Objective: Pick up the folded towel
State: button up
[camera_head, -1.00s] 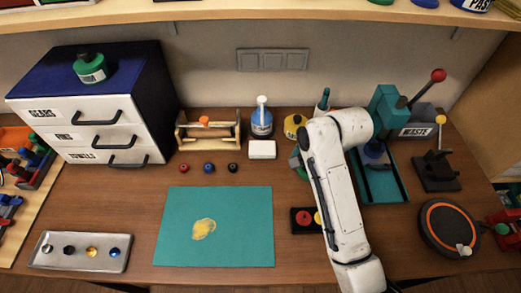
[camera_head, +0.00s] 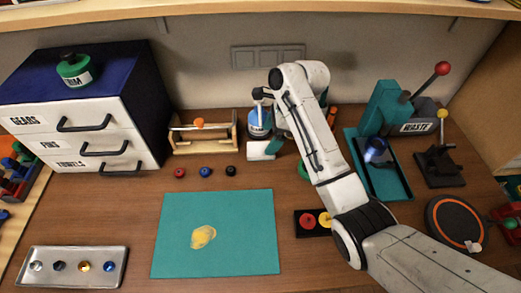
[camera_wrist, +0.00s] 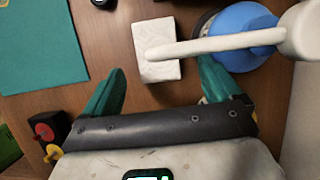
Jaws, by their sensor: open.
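The folded towel (camera_head: 258,151) is a small white block on the wooden table, in front of the blue bottle. In the head view my gripper (camera_head: 272,142) partly covers its right side. In the wrist view the towel (camera_wrist: 143,68) lies between and just beyond the two teal fingertips of my gripper (camera_wrist: 161,70), apart from both. My gripper is open and empty. The white spout of the blue bottle (camera_wrist: 240,28) crosses over the towel's right part in that view. How high the fingers are above the table is hard to tell.
The blue bottle (camera_head: 258,122) stands right behind the towel, close to the right finger. A wooden rack (camera_head: 203,146) is to the left, with several small knobs before it. A teal mat (camera_head: 215,255) and a red-yellow button box (camera_head: 307,222) lie nearer the front.

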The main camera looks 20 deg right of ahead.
aim_at(261, 148)
jog(key=shift+a+p+x, duration=0.2)
jog(key=shift+p+x, duration=0.15)
jog(key=shift+x, duration=2.3)
jog(key=shift+s+r, duration=0.1)
jog(key=shift+s, duration=0.05)
jog(key=c, duration=1.1)
jog(key=shift+r, duration=0.15)
jog(key=shift+r+p, duration=0.7)
jog(key=shift+p, duration=0.4)
jog(key=shift+s+r+p, duration=0.15)
jog(key=shift+p, duration=0.3)
jog(key=s+p, duration=0.1)
jog(key=s+a+p, duration=0.1)
jog(key=p, duration=0.1)
jog(key=shift+s, duration=0.4)
jog(key=s+a, duration=0.4)
jog(key=s, duration=0.9)
jog(key=s+a, duration=0.4)
jog(key=s, duration=0.9)
jog(key=s+a, duration=0.5)
jog(key=s, duration=0.8)
jog(key=shift+s+f, duration=0.2)
jog(key=shift+s, duration=0.15)
